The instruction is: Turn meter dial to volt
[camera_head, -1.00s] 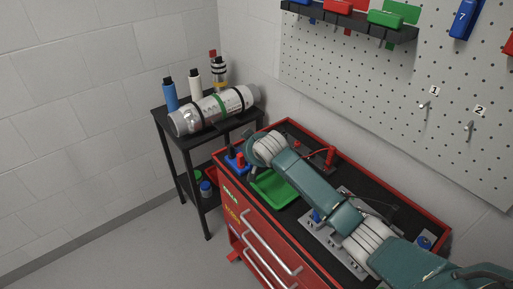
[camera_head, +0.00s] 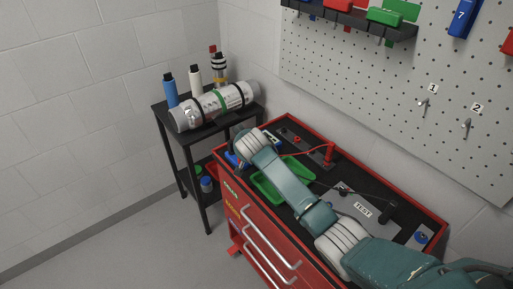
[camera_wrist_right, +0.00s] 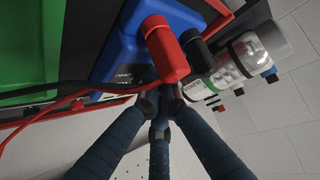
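The blue meter (camera_wrist_right: 122,58) fills the upper middle of the right wrist view, with a red plug (camera_wrist_right: 163,50) and a black plug (camera_wrist_right: 198,48) at its edge. In the head view my right wrist and hand largely cover the meter; some blue shows at its side (camera_head: 232,160). The dial's face and setting cannot be made out. My right gripper (camera_wrist_right: 158,104) has its dark fingers drawn together, tips close to the meter beside the red plug. Whether they touch the dial or hold anything is hidden. My left gripper is not in view.
The red tool cart (camera_head: 334,130) has a dark top with a green tray (camera_head: 263,190), a red probe (camera_head: 330,152) on a red lead, and a grey TEST panel (camera_head: 345,205). A black stand (camera_head: 163,122) holding a silver cylinder (camera_head: 213,107) is left. A pegboard (camera_head: 370,90) hangs behind.

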